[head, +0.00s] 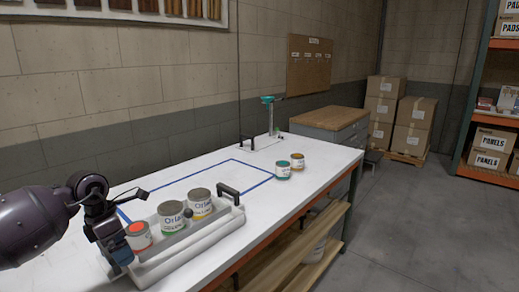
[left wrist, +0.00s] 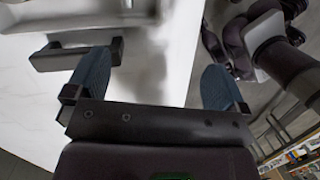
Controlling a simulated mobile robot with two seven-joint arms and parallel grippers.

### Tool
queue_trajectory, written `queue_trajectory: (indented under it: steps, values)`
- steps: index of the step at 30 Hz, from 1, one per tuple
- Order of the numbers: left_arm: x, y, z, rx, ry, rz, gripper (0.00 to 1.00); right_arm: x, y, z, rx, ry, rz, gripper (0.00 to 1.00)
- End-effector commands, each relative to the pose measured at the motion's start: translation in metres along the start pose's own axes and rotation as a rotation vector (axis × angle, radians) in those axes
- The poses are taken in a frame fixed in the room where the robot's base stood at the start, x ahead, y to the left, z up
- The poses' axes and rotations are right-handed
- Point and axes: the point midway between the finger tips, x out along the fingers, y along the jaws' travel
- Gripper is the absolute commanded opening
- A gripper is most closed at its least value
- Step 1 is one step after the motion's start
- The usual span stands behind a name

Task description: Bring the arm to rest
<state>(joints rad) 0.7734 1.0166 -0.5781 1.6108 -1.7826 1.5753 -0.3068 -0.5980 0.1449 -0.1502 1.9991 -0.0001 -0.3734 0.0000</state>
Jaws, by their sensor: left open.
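My left gripper (head: 120,252) is at the left end of a pale rack (head: 190,243) on the white table. In the left wrist view its two blue fingers (left wrist: 157,78) are spread well apart with nothing between them. A dark bar handle (left wrist: 75,55) lies just beyond the left finger; I cannot tell whether they touch. The rack holds an orange-red can (head: 138,237), a green-labelled can (head: 172,218) and a yellow-labelled can (head: 200,205). A dark handle (head: 230,190) stands at its right end. My right gripper does not show clearly.
A teal can (head: 283,170) and an orange-brown can (head: 297,162) stand near the table's right edge. A stand with a green top (head: 268,102) is at the back. Blue tape (head: 180,180) outlines a clear area of the white table (head: 218,150).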

Motion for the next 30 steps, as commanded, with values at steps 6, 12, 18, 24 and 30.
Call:
queue_trajectory:
  steps: [6,12,18,24,30]
  values:
    - [0.043,-0.061,0.043,-0.017,-0.308,-0.19,1.0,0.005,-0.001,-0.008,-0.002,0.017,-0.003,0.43]
    - [0.056,-0.126,0.083,-0.151,-0.675,-0.424,1.0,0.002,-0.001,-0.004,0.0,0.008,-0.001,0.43]
    - [0.04,-0.165,0.105,-0.409,-1.026,-0.652,1.0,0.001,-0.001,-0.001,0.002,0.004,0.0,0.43]
    - [0.018,-0.172,0.101,-0.776,-1.325,-0.842,1.0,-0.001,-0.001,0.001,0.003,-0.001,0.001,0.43]
    - [0.011,-0.156,0.071,-1.239,-1.555,-0.973,1.0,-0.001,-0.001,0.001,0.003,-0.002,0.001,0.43]
